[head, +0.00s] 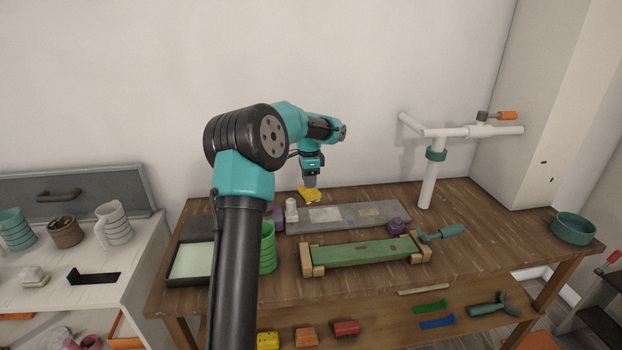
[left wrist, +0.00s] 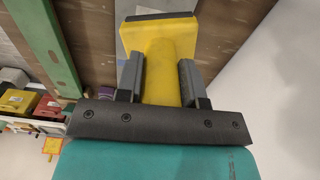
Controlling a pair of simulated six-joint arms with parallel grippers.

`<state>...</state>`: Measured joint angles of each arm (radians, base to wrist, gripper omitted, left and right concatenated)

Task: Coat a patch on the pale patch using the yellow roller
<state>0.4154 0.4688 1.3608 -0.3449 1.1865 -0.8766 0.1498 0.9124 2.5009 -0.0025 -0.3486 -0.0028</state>
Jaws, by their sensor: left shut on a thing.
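My left gripper (head: 312,182) is shut on the yellow roller (head: 310,195), with its fingers on either side of the yellow handle in the left wrist view (left wrist: 162,82). The pale patch (head: 325,214) is a light rectangle on the board, just in front and right of the roller. A beige mark (head: 369,212) lies farther right. My right gripper is not in view.
A black tray with a pale green inside (head: 190,262) and a green mug (head: 267,250) stand left. A green plank (head: 360,250) lies in front; a white stand (head: 428,180) is right.

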